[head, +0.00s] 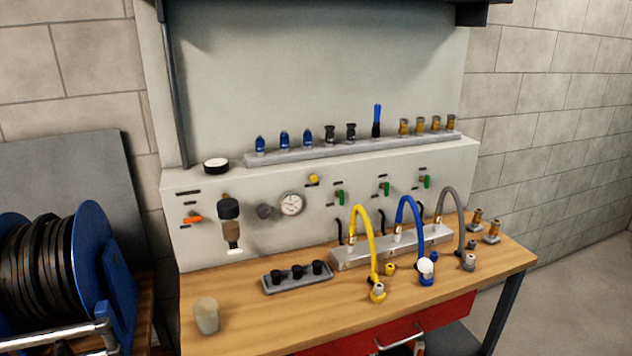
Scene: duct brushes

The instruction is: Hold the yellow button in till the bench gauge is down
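The yellow button (314,179) is a small round knob on the pale upright panel (375,205) behind the bench. Nothing touches it. The bench gauge (291,203) is a round white dial just below and left of the button. Its needle is too small to read. Neither of my grippers shows in the head view.
Yellow (371,240), blue (403,213) and grey (459,219) hoses arch above the wooden bench top (235,322). A rack of black fittings (297,279) and a beige cup (206,315) stand at the front left. A blue hose reel (93,235) stands left.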

